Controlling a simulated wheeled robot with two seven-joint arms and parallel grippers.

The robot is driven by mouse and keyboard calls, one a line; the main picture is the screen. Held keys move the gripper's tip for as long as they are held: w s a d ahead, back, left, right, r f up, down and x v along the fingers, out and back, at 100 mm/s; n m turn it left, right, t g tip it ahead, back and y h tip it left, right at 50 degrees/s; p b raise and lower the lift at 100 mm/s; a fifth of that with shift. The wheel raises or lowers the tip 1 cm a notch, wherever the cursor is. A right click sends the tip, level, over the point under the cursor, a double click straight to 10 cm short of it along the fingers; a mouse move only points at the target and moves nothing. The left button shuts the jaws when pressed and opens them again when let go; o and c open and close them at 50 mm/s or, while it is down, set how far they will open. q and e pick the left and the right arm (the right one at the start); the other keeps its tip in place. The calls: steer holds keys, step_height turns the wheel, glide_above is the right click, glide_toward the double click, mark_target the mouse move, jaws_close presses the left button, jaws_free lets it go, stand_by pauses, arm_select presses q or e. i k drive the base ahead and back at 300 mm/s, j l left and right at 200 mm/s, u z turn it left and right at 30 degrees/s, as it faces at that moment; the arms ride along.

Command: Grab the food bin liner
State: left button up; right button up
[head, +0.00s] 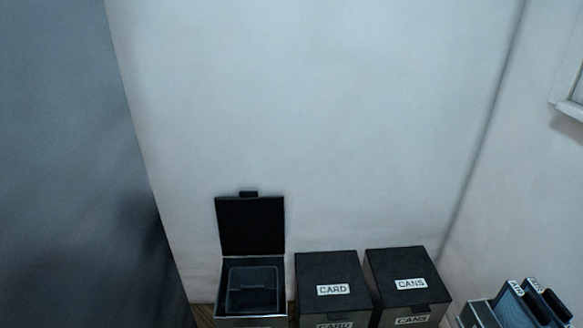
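An open bin (250,322) stands against the back wall at the bottom of the head view. Its black lid (250,227) is raised upright behind it. A dark grey, box-shaped liner (254,275) with a visible rim sits inside the bin. No label on this bin is in view, so I cannot read whether it is the food bin. Neither of my grippers is in view.
Right of the open bin stand two closed black bins, labelled CARD (333,267) and CANS (403,264). Several dark items with handles (525,303) stand at the lower right. A dark grey surface (75,170) fills the left side.

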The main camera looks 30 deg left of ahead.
mark_target(253, 290)
steer(key=u, duration=1.2)
steer(key=i+l+u, duration=0.25)
steer(key=i+l, duration=0.15)
steer(key=l, duration=0.25)
